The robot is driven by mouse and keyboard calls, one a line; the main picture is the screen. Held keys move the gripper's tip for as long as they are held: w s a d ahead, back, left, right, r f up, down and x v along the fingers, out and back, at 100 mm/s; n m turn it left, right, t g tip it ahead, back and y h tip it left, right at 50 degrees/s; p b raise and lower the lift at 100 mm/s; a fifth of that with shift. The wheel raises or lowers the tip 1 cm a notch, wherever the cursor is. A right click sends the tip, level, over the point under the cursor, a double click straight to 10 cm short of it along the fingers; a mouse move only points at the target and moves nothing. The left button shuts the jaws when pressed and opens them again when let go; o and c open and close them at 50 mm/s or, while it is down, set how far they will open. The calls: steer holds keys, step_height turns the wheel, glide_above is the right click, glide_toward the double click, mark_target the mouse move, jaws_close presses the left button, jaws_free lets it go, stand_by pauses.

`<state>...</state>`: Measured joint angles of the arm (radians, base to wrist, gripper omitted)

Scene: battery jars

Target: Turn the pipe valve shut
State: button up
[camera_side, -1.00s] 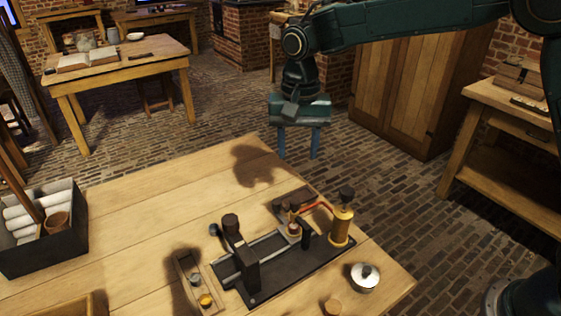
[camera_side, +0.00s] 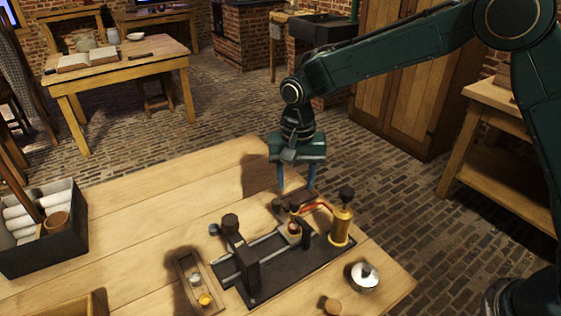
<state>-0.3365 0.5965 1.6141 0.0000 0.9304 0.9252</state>
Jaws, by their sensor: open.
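On the table's near right part, a black base plate (camera_side: 285,272) carries a brass cylinder (camera_side: 341,224) with a black cap. A red curved pipe or lever (camera_side: 318,204) runs from it to a small brass fitting (camera_side: 294,228). I cannot tell which of these parts is the valve, nor how far it is turned. My gripper (camera_side: 296,186) points down with its two blue fingers apart and nothing between them. In the picture it is just above and behind the brass fitting, seemingly apart from it; the exact gap cannot be told.
A dark upright clamp (camera_side: 241,255) stands on the plate's left part. A small wooden tray (camera_side: 187,268) lies left of it. A round metal-lidded pot (camera_side: 364,275) and a cork (camera_side: 333,306) are in front. A dark box (camera_side: 62,248) of white rolls stands far left. The table's middle is clear.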

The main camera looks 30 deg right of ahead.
mark_target(295, 200)
steer(key=shift+f, duration=2.85)
steer(key=c, duration=1)
